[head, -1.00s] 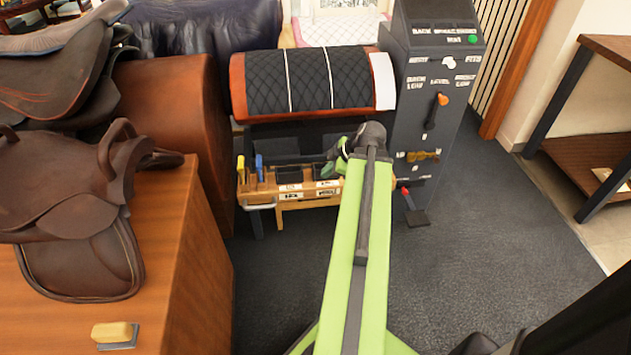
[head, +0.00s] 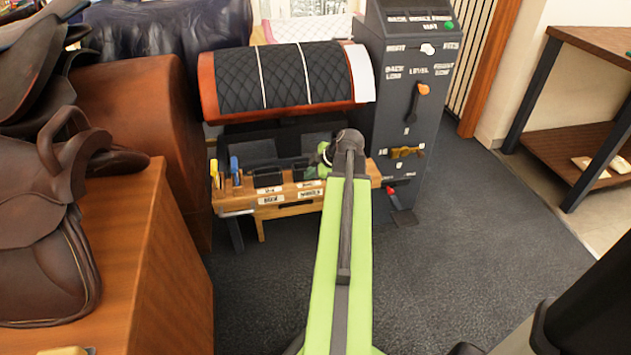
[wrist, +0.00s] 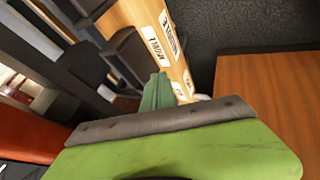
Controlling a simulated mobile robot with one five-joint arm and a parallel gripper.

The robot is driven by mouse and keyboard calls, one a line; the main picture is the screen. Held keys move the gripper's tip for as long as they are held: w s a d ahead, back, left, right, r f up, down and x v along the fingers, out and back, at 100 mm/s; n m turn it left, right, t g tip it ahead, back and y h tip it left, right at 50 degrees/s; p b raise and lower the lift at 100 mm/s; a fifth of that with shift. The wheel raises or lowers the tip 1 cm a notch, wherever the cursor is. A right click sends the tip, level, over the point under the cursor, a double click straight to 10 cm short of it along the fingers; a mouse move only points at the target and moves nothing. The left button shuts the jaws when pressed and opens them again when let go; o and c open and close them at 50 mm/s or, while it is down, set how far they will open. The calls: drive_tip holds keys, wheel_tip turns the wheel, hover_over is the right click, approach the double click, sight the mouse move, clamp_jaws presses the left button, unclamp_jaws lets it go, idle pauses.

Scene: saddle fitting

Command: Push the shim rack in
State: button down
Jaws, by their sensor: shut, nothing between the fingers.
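The shim rack (head: 288,207) is a light wooden tray with white labels and dark compartments, low under the padded saddle stand. Its front sticks out toward me, with a metal handle at its left end. My gripper (head: 323,162) has green fingers, which are shut and empty at the right part of the rack; my arm hides some of the rack there. In the wrist view the fingers (wrist: 156,92) point at the labelled wooden front (wrist: 142,14), close to it. I cannot tell whether they touch it.
A grey control column (head: 408,100) with an orange lever and other knobs stands right of the rack. The quilted stand (head: 280,78) is above it. A wooden block (head: 120,260) with a saddle is at the left. Dark floor (head: 440,270) is clear at the right.

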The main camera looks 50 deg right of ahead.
drive_tip(key=shift+w+d+r, duration=0.15)
drive_tip(key=shift+w+d, duration=0.6)
drive_tip(key=shift+w, duration=0.15)
drive_tip(key=w+d, duration=0.8)
drive_tip(key=w, duration=0.2)
drive_tip(key=shift+w+d, duration=0.15)
drive_tip(key=shift+d, duration=0.2)
drive_tip(key=shift+r, duration=0.15)
